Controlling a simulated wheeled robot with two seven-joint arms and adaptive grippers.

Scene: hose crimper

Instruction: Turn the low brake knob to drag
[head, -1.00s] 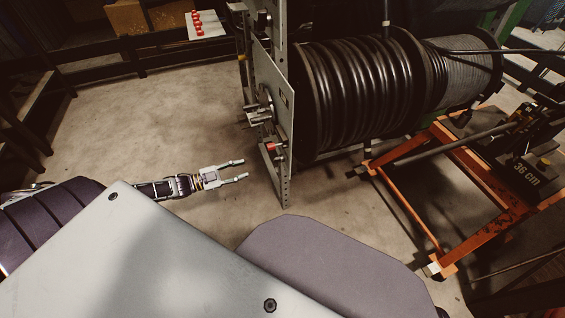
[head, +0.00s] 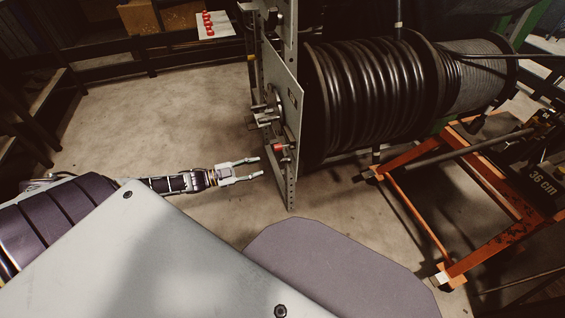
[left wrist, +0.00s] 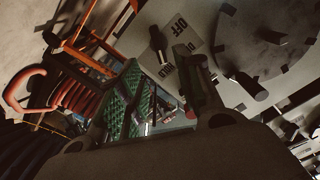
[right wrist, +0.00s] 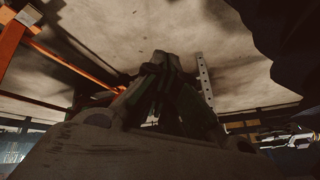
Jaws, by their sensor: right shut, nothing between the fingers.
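The brake knob (head: 279,148) shows as a small red part low on the grey upright plate (head: 288,95) of the hose reel. A finger hides part of the label, so I cannot tell the knob's setting. My left gripper (head: 260,167) is open and empty, just left of and slightly below the red part, apart from it. My right gripper (right wrist: 168,58) is shut and empty, over bare floor in its wrist view.
Other dark knobs or pegs (head: 262,119) stick out of the plate above the red part. The black hose reel (head: 375,95) is behind the plate. An orange frame (head: 420,215) stands at the right. The floor (head: 150,120) left of the plate is clear.

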